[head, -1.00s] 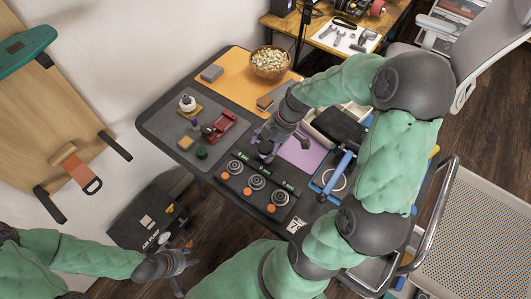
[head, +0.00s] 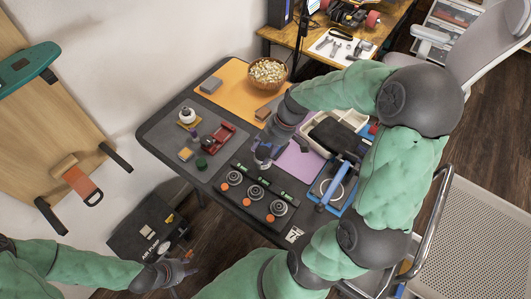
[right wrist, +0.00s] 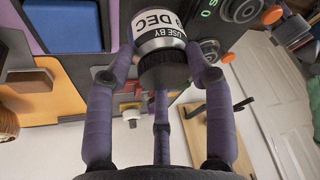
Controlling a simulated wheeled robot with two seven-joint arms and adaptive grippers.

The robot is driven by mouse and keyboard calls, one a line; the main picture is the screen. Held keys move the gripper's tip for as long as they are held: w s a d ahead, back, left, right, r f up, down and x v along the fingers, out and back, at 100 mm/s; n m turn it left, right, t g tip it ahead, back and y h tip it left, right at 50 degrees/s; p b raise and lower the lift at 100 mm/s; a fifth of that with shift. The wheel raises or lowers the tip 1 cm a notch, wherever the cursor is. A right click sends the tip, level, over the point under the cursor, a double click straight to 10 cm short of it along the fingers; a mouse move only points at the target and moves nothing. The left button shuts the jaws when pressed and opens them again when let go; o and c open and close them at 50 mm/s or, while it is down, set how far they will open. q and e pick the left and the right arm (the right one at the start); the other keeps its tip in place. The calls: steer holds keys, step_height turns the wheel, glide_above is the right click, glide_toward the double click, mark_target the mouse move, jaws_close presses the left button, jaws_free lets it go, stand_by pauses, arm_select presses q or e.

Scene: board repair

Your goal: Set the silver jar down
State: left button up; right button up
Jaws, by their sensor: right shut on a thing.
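The silver jar (right wrist: 158,22) has a white label reading "USE BY" and "DEC" and a dark end facing my palm. My right gripper (right wrist: 160,55) is shut on it, with fingers around it. In the head view my right gripper (head: 266,155) is over the bench, between the purple mat and the dial panel. The jar is mostly hidden there by the fingers. I cannot tell whether the jar touches the surface. My left gripper (head: 187,270) is empty, fingers apart, low at the left beside the bench.
The dial panel (head: 240,198) carries round dials and orange buttons. A bowl (head: 267,73), a red device (head: 218,137) and a blue tray (head: 333,188) stand around. The grey mat (head: 160,140) has bare patches at left.

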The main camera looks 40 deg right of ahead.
mark_target(265, 150)
step_height(265, 150, up, 24)
steer(key=p, duration=0.7)
